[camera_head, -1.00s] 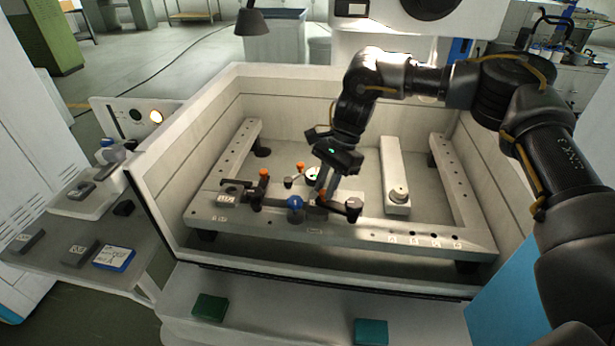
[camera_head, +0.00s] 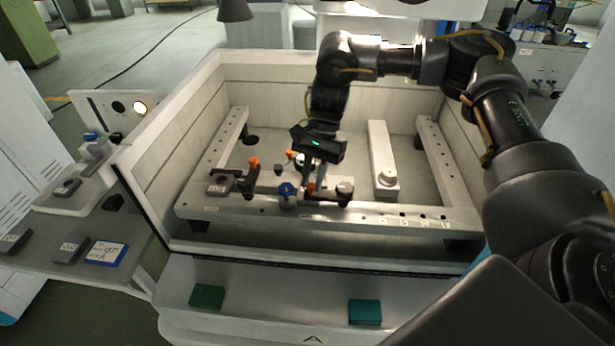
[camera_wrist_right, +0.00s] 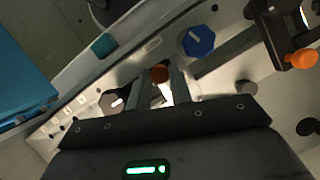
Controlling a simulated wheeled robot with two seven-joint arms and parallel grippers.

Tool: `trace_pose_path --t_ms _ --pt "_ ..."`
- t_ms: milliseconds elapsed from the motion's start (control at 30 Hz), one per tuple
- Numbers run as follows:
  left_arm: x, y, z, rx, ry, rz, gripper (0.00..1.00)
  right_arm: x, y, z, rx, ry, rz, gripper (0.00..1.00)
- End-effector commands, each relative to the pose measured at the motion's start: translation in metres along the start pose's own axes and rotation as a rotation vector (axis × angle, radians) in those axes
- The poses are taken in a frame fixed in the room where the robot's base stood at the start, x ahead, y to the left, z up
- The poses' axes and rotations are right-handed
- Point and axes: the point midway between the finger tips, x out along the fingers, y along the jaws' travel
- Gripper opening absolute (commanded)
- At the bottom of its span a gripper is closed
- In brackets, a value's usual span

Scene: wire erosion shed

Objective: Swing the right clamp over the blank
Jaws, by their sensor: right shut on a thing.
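The right clamp is a dark arm with a round pivot (camera_head: 345,191) and an orange knob (camera_head: 310,188). In the right wrist view the orange knob (camera_wrist_right: 159,73) sits between the fingers, with the clamp's pivot (camera_wrist_right: 112,101) left of it. My right gripper (camera_head: 314,188) reaches down from above and is shut on this knob. The left clamp (camera_head: 247,184) stands to the left, its orange knob (camera_head: 253,162) raised. I cannot clearly pick out the blank near the clamps; the gripper and clamp parts cover that spot. My left gripper is not in view.
A blue knob (camera_head: 288,194) stands close left of the gripper; it also shows in the wrist view (camera_wrist_right: 198,40). A pale bar (camera_head: 379,150) lies to the right. Tank walls (camera_head: 160,150) surround the frame. A green block (camera_head: 207,297) and a teal block (camera_head: 365,312) lie on the front ledge.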

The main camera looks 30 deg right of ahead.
Motion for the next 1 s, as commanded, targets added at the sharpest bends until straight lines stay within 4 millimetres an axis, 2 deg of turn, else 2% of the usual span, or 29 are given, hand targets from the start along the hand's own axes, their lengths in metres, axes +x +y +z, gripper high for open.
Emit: trace_pose_path --t_ms 133,167,300,600,767,867,1000 --pt "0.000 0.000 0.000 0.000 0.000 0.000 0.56 -0.001 -0.001 0.000 -0.001 0.000 -0.001 0.00" --pt "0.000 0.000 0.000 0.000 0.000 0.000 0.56 -0.001 -0.001 0.000 -0.001 0.000 -0.001 0.23" --pt "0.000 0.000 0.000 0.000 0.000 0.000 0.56 0.000 -0.001 0.001 -0.001 0.000 0.000 0.42" --pt "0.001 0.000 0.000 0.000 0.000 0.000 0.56 0.000 -0.001 0.001 -0.001 0.000 0.001 0.42" --pt "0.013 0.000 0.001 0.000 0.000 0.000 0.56 -0.011 -0.003 0.005 -0.003 0.001 -0.003 0.42" --pt "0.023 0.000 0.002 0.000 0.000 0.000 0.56 -0.028 -0.003 0.012 -0.004 0.002 -0.004 0.42" --pt "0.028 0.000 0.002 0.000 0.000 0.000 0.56 -0.047 0.009 0.044 -0.009 0.003 -0.003 0.42"
